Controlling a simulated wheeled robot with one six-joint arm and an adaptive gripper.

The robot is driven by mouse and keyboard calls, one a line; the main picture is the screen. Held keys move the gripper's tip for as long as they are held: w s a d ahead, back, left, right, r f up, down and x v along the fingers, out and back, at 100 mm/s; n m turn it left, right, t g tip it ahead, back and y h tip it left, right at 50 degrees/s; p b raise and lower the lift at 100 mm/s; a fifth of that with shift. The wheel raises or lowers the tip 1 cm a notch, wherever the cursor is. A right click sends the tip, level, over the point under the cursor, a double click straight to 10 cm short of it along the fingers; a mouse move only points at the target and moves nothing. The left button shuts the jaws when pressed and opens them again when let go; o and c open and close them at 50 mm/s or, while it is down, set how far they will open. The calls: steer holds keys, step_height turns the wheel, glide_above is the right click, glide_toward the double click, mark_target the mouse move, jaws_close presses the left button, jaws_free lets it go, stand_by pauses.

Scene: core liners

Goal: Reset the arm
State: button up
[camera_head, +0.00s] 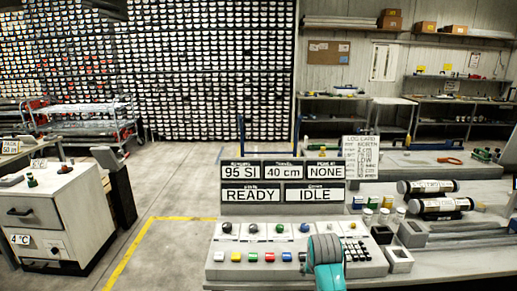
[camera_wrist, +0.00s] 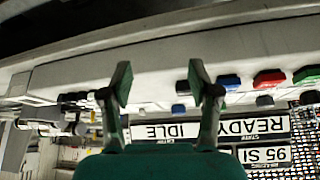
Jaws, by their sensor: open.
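My gripper (camera_wrist: 159,82) shows in the wrist view with its two dark green-tipped fingers spread apart. It is open, with nothing between the fingers. Beyond it lies the sloped control console (camera_wrist: 145,75), which appears upside down, with coloured buttons to the right of the fingers. In the head view, a teal and grey part of my arm (camera_head: 325,262) rises at the bottom, in front of the console (camera_head: 225,272). It hides part of the console's button rows. The fingers cannot be made out in the head view.
A display board (camera_head: 282,184) reads READY and IDLE behind the console. A log card (camera_head: 361,157) stands behind. A grey cabinet (camera_head: 55,215) stands left; the floor between is clear.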

steer(key=s+f+n+t, duration=0.1)
steer(key=s+f+t, duration=0.2)
steer(key=s+f, duration=1.6)
steer(key=s+t+y, duration=0.1)
steer(key=s+t, duration=0.1)
steer(key=s, duration=1.5)
steer(key=s+r+n+t, duration=0.1)
steer(key=s+r+t, duration=0.3)
steer(key=s+r, duration=1.4)
steer(key=s+d, duration=0.1)
steer(key=s, duration=0.3)
steer(key=shift+s+r, duration=0.3)
steer(key=shift+s, duration=0.1)
